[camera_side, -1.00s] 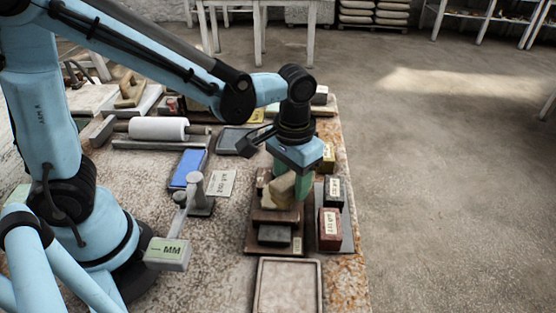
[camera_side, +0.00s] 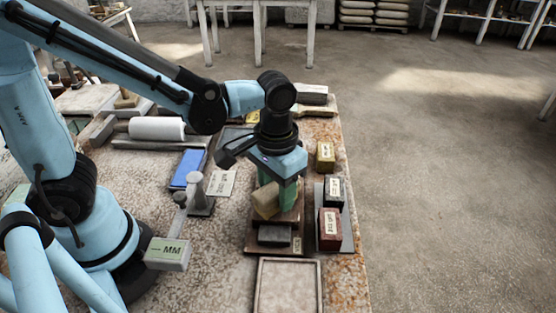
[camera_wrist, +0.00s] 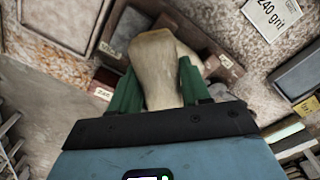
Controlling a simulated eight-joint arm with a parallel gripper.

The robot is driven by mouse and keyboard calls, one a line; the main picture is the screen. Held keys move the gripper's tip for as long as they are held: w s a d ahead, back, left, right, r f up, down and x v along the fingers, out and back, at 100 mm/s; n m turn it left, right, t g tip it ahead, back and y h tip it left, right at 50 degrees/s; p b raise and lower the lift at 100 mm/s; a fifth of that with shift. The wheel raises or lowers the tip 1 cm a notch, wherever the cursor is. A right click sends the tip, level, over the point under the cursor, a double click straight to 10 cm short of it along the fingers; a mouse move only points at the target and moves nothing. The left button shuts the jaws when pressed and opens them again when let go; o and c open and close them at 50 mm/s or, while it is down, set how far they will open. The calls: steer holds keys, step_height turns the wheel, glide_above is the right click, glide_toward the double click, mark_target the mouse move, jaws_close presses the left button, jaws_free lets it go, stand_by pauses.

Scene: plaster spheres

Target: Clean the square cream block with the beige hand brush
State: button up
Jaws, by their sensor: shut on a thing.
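My gripper (camera_side: 276,200) points down over a brown stepped rack (camera_side: 259,246) near the right side of the table. Its green fingers are shut on a beige, rounded thing that looks like the hand brush (camera_side: 266,200). In the wrist view, the hand brush (camera_wrist: 157,75) sits between both fingers of my gripper (camera_wrist: 158,70), and its lower part is hidden by the gripper body. I cannot pick out the square cream block for certain. Whether the brush touches the rack or anything on it is unclear.
A dark block (camera_side: 274,235) sits on the rack's front. A red block (camera_side: 330,229) and a black block (camera_side: 334,190) stand to the right, with a yellow block (camera_side: 325,156) behind. A pale, shallow tray (camera_side: 261,291) lies in front.

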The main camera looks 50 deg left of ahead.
steer(key=shift+s, duration=0.3)
steer(key=shift+w, duration=0.1)
steer(key=shift+w, duration=2.1)
steer(key=shift+s+r, duration=0.35)
steer(key=shift+s, duration=0.2)
steer(key=shift+s+r, duration=0.35)
steer(key=shift+s, duration=0.2)
